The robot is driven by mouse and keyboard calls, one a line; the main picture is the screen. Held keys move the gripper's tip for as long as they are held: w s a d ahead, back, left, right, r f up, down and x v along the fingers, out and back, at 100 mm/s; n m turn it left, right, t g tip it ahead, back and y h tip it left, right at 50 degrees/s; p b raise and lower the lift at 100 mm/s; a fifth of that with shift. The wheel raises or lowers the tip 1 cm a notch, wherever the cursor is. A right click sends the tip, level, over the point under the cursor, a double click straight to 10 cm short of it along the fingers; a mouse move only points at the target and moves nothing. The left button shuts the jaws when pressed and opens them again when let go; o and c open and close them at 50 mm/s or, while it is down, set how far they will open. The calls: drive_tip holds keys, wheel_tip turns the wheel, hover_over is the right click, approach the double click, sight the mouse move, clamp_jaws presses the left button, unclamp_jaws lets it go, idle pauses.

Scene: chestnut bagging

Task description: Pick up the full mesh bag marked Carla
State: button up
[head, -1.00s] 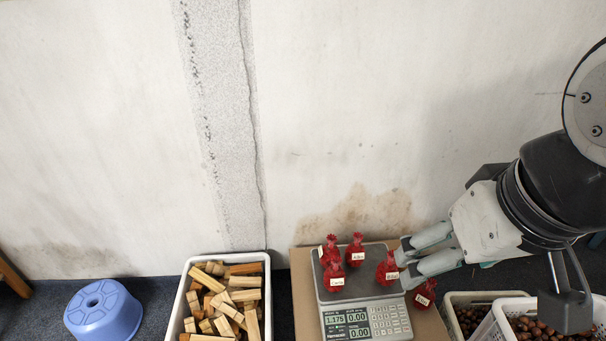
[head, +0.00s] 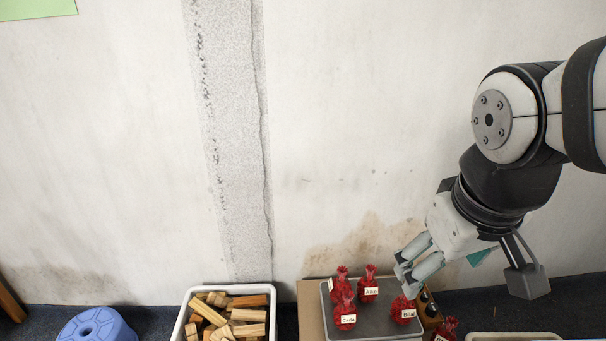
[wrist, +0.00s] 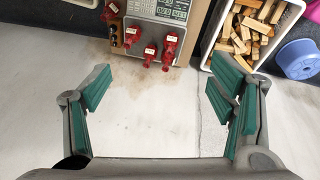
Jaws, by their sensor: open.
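The full red mesh bag marked Carla (head: 345,314) stands on the scale's platform at the front left, tied at its neck. My gripper (head: 404,272) is open and empty. In the head view it is up and to the right of Carla, and its fingertips appear just above the bag marked Bilal (head: 403,311). The bag marked Aiko (head: 369,289) stands behind Carla to the right, and another red bag (head: 335,288) is behind it to the left. In the wrist view the open jaws (wrist: 160,85) have only wall between them. The bag labels there are too small to read.
The scale platform (head: 378,332) rests on a brown surface. Another red bag (head: 446,331) stands off the scale at right, near small dark bottles (head: 428,302). A white crate of wood blocks (head: 270,290) and a blue stool (head: 95,328) are left.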

drive_tip(key=w+d+f+n+g+b, duration=0.15)
drive_tip(key=w+f+n+b, duration=0.25)
drive_tip(key=w+f+b, duration=0.85)
drive_tip(key=n+t+y+b, duration=0.1)
drive_tip(key=n+y+b, duration=0.25)
drive_tip(key=b, duration=0.55)
approach(351, 297)
drive_tip(key=shift+y, duration=0.45)
drive_tip(key=b+x, duration=0.1)
drive_tip(key=x, duration=0.2)
drive_tip(key=b+x, duration=0.1)
drive_tip(key=x, duration=0.2)
drive_tip(key=d+b+x, duration=0.1)
drive_tip(key=b+x, duration=0.1)
drive_tip(key=x, duration=0.1)
drive_tip(key=shift+w+a+f, duration=0.1)
drive_tip(key=shift+f, duration=0.15)
drive_tip(key=shift+b+x, duration=1.7)
drive_tip(key=shift+x, duration=0.9)
drive_tip(key=shift+d, duration=0.25)
drive_tip(key=shift+c, duration=0.6)
clamp_jaws()
